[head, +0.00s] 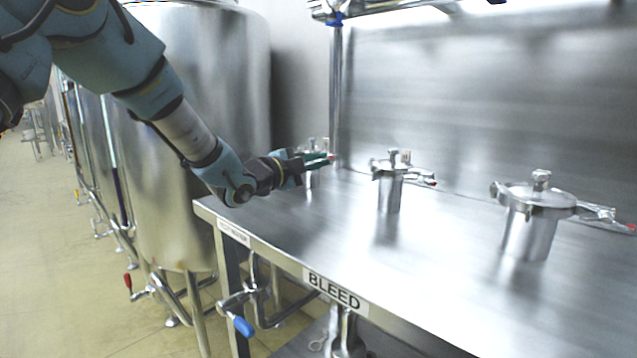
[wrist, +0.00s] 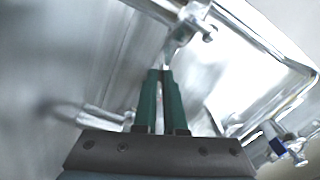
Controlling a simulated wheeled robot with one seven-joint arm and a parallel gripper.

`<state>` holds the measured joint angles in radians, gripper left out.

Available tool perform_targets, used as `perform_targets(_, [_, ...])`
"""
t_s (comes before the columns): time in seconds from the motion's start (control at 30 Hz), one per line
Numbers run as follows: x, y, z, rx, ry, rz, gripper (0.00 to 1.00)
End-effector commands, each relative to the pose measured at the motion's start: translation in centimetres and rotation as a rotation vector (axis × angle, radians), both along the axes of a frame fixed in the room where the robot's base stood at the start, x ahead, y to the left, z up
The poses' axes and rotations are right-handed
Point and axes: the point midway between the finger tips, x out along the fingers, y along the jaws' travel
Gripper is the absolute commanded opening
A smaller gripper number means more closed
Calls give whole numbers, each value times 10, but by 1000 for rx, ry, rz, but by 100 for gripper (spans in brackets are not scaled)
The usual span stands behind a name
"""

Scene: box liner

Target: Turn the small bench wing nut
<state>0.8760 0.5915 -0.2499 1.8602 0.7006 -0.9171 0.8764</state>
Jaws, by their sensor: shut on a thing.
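My gripper (head: 322,161) reaches in from the left over the steel bench, at the smallest, leftmost clamped fitting (head: 312,180). In the wrist view its two green fingers (wrist: 161,74) are nearly together, with a thin metal piece, the small wing nut (wrist: 168,66), at their tips. The fingers are shut on it. In the head view the fingers cover most of the nut and part of the fitting's clamp, and a small red tip shows just beyond them. The nut's exact angle is too blurred to tell.
A middle clamped fitting (head: 389,192) and a larger lidded one (head: 530,235) stand to the right on the bench (head: 440,260). A big steel tank (head: 200,130) stands left. A vertical pipe (head: 335,95) rises behind my gripper.

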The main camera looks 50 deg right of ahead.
Motion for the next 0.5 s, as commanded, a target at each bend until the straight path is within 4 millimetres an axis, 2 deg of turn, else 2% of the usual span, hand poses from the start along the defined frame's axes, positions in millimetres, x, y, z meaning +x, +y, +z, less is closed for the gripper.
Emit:
perform_targets(0.03, [-1,0,-9,-5,-44,-2,0])
perform_targets(0.07, [-1,0,-9,-5,-66,-1,0])
perform_targets(0.5, [-1,0,-5,-17,-317,-1,0])
